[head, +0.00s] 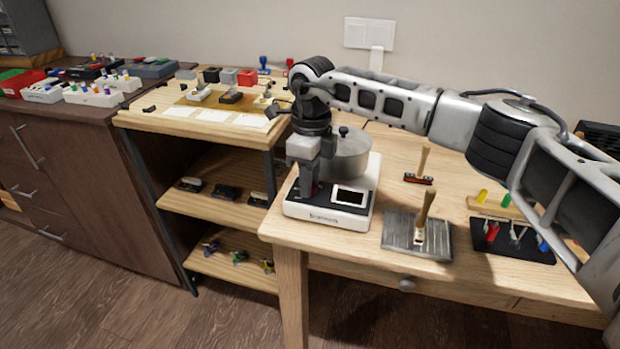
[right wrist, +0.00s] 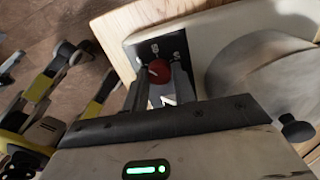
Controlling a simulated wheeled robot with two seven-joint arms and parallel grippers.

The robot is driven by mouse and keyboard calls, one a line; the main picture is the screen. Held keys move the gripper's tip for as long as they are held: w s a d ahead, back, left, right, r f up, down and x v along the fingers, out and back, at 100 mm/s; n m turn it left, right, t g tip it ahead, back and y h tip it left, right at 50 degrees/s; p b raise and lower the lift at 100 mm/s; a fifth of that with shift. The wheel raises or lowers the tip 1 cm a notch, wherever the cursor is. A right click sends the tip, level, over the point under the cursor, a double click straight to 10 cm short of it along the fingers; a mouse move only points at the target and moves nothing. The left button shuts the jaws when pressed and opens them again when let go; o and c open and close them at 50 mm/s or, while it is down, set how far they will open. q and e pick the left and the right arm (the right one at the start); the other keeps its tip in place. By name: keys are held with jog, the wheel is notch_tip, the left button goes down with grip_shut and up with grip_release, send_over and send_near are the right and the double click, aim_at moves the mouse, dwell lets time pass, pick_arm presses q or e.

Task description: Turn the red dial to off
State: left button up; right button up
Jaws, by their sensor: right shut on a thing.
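The red dial (right wrist: 160,72) sits on the dark front panel of a white hot plate (head: 325,216), which has a pot (head: 346,155) on top. A white line on the dial points to the left in the right wrist view. My right gripper (head: 306,188) points down at the panel's left end and is shut on the dial, with one finger on each side in the right wrist view (right wrist: 160,86). In the head view the gripper mostly hides the dial. The panel's small markings are too blurred to read. My left gripper is not in view.
A dark display (head: 350,196) is right of the gripper on the panel. A metal plate (head: 400,240) with a wooden-handled tool and a black tool mat (head: 510,255) lie to the right. A shelf unit (head: 215,200) stands left. The table's front edge is close.

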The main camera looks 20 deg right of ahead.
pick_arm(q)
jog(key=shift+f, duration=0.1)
pick_arm(e)
jog(key=shift+r+n, duration=0.1)
jog(key=shift+n, duration=1.4)
jog(key=o, duration=1)
jog(key=r, duration=1)
jog(key=w+r, duration=0.1)
jog(key=r, duration=0.5)
jog(key=shift+d, duration=0.15)
jog(key=shift+f, duration=0.1)
